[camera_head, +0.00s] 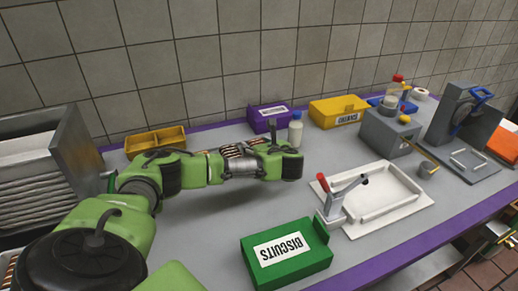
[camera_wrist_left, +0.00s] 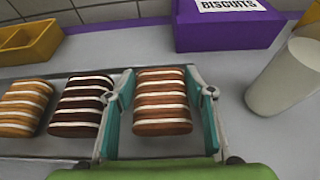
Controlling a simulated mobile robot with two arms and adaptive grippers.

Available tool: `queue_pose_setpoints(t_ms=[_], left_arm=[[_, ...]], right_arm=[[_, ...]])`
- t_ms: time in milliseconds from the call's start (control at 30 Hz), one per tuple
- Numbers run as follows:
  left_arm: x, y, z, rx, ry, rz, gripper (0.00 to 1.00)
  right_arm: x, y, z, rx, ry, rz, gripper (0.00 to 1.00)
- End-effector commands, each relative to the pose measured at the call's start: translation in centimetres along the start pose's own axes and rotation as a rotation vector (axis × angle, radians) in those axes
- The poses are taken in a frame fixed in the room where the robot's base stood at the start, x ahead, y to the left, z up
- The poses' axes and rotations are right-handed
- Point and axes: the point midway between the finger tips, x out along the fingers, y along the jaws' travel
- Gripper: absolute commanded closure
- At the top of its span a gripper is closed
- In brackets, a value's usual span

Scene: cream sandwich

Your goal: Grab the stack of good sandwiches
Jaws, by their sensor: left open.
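Three stacks of sandwiches lie side by side on a metal tray (camera_wrist_left: 38,145) in the left wrist view: a golden stack (camera_wrist_left: 22,105) at left, a dark brown stack (camera_wrist_left: 80,106) in the middle, and a medium brown stack (camera_wrist_left: 162,103) at right. My left gripper (camera_wrist_left: 160,105) is open, with one teal finger on each side of the medium brown stack. The fingers look close to its sides; I cannot tell whether they touch. In the head view, my left arm hides most of the tray, and striped stacks (camera_head: 233,150) show just behind it. My right gripper is not in view.
A purple biscuits box (camera_head: 268,119) and a white bottle (camera_head: 295,131) stand behind the stacks. A yellow bin (camera_head: 155,139) is at left. A green biscuits box (camera_head: 287,256), a white tray (camera_head: 405,205) with a red-handled lever, and a grey machine (camera_head: 388,133) stand to the right.

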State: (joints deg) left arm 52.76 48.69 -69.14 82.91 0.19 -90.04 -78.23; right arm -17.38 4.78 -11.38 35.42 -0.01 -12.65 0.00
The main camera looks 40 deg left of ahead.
Motion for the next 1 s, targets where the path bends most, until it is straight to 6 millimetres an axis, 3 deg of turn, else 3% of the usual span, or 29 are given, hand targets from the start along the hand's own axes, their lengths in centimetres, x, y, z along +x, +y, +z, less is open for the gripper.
queue_pose_setpoints(t_ms=[167, 300, 733, 1000], left_arm=[[0.0, 0.0, 0.0, 0.0, 0.001, -0.001, 0.51], [0.0, 0.0, 0.0, 0.0, 0.001, -0.001, 0.78], [-0.2, -0.1, 0.5, -0.003, 0.0, -0.001, 0.78], [-2.0, 0.1, 3.4, -0.003, 0.001, -0.004, 0.78]], right_arm=[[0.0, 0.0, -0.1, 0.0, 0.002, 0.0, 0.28], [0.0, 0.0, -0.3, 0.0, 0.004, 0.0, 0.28], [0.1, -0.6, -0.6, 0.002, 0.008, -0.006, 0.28], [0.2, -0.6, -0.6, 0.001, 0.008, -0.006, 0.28]])
